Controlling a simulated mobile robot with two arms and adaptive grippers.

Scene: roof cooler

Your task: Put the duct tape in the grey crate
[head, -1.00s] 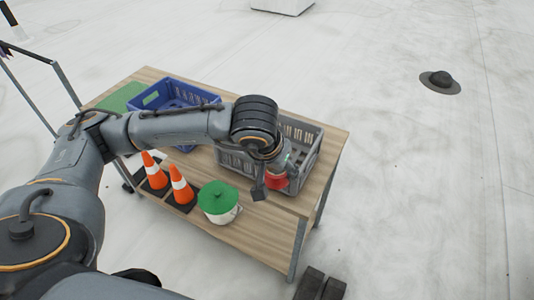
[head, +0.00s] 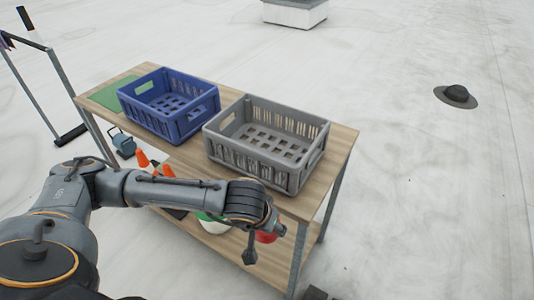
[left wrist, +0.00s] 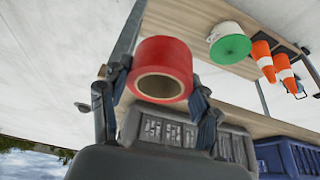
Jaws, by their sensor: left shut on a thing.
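The duct tape is a red roll (left wrist: 165,52) held between the two fingers of my left gripper (left wrist: 159,77), with its open hole facing the left wrist camera. In the head view the tape (head: 265,237) shows only partly behind my wrist, in front of the table's near edge in the picture. The grey crate (head: 238,153) stands on the tabletop, upright, and its slotted floor looks empty. It also shows below the tape in the left wrist view (left wrist: 232,148). The tape is outside the crate. My right gripper is out of view.
A blue crate (head: 187,122) stands left of the grey one, beside a green mat (head: 104,97). Orange cones (left wrist: 285,67) and a pot with a green lid (left wrist: 232,46) are on the lower shelf. Bare tabletop (head: 330,165) shows right of the grey crate.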

